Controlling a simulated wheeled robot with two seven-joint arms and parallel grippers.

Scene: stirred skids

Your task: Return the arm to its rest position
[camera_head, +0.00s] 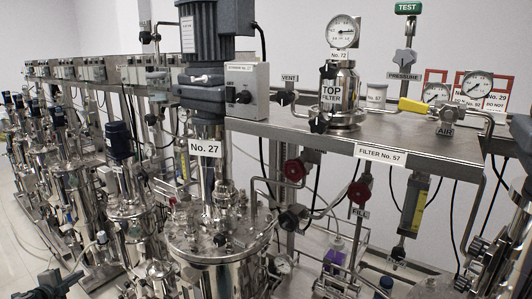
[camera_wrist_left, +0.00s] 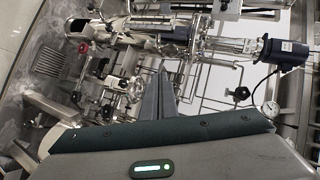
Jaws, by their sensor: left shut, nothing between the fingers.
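My left gripper shows in the left wrist view (camera_wrist_left: 161,82) as two dark fingers lying together, shut with nothing between them. In the head view, a dark grey part at the lower left corner looks like the same left gripper (camera_head: 58,283). It is low, left of the steel vessel labelled No. 27 (camera_head: 215,245), and appears apart from it. My right gripper is in neither view.
A row of steel vessels with dark motors (camera_head: 120,140) runs along the left. A steel shelf (camera_head: 300,130) carries a top filter (camera_head: 342,90), gauges and valves. Red handwheels (camera_head: 294,170) hang below it. Pale floor (camera_head: 20,235) shows at the far left.

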